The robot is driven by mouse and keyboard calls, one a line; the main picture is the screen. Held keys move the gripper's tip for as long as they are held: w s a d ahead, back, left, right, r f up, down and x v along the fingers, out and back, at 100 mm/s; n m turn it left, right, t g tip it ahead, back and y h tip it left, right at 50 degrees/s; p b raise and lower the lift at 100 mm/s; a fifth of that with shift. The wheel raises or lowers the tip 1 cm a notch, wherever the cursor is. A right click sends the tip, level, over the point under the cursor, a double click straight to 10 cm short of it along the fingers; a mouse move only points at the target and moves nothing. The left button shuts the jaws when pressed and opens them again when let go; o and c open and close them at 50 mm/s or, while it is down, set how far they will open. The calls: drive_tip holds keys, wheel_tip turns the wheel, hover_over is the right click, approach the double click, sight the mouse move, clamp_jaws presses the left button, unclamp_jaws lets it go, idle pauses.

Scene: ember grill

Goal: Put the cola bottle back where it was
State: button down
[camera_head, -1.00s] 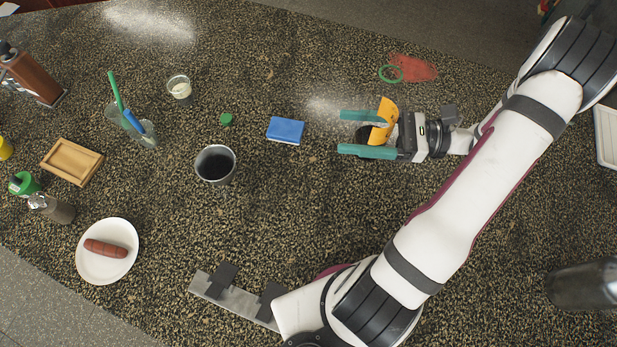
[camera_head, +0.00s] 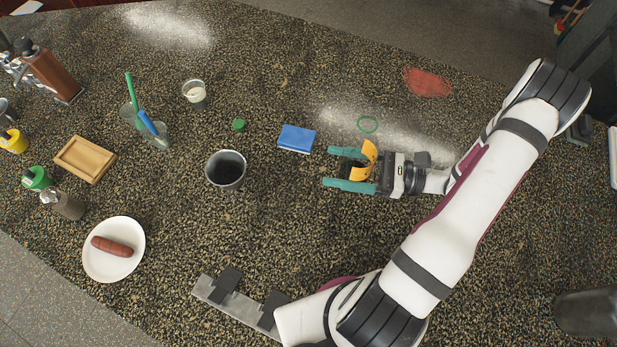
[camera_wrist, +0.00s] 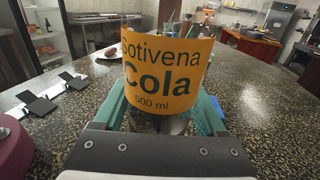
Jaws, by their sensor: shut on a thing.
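My gripper (camera_head: 346,173) is shut on the cola bottle, with its teal fingers on either side of it. Of the bottle I see mainly the orange label (camera_head: 368,160). In the wrist view the label (camera_wrist: 165,70) reads "Cola 500 ml" and looks upright between the fingers. The rest of the bottle is see-through or hidden. A thin green ring (camera_head: 368,124) shows just beyond the label in the head view; I cannot tell for certain whether it belongs to the bottle. Whether the bottle touches the counter is unclear.
A blue block (camera_head: 297,138), a green cap (camera_head: 239,125) and a dark-filled cup (camera_head: 226,172) stand left of my gripper. Further left are glasses, a wooden tray (camera_head: 84,158) and a plate (camera_head: 92,267) with a sausage. A red patch (camera_head: 427,82) lies behind; the counter around it is clear.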

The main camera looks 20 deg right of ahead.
drive_tip(key=w+a+f, duration=0.1)
drive_tip(key=a, duration=0.1)
drive_tip(key=w+a+f, duration=0.2)
drive_tip(key=a+f, duration=0.1)
drive_tip(key=shift+w+a, duration=0.3)
drive_tip(key=shift+w, duration=0.1)
drive_tip(key=shift+w+a+f, duration=0.1)
drive_tip(key=shift+f, duration=2.05)
unclamp_jaws()
drive_tip(key=shift+f, duration=0.1)
drive_tip(key=shift+r, duration=0.2)
drive_tip(key=v, duration=1.2)
